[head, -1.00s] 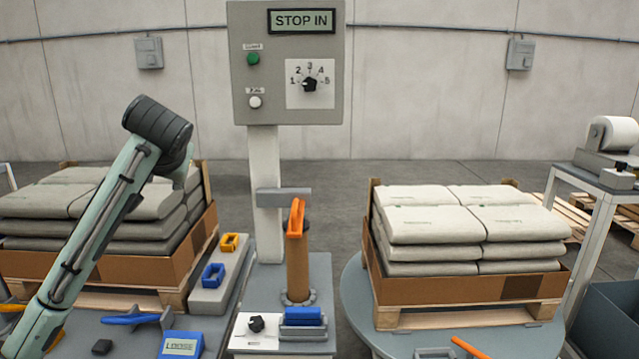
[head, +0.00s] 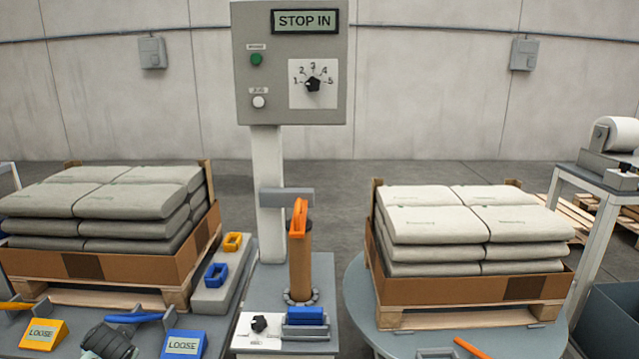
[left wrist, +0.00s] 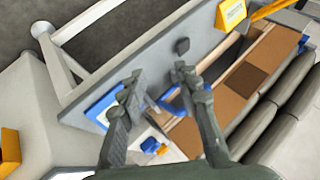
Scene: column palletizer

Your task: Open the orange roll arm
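An orange lever (head: 14,306) shows at the lower left edge of the head view, behind an orange sign reading LOOSE (head: 42,337). In the left wrist view an orange bar (left wrist: 272,9) lies at the top right, beside the orange sign (left wrist: 231,14). Another orange handle (head: 298,218) tops the brown upright roll at centre. I cannot tell for certain which is the roll arm. My left gripper (left wrist: 158,76) is open and empty over the grey table, apart from the orange bar. In the head view only my dark arm part shows at the bottom. My right gripper is out of view.
A blue lever (head: 135,317) and blue LOOSE sign (head: 185,345) stand near my left arm. Bag pallets stand left (head: 110,265) and right (head: 470,290). A control box (head: 290,60) reading STOP IN rises on a column.

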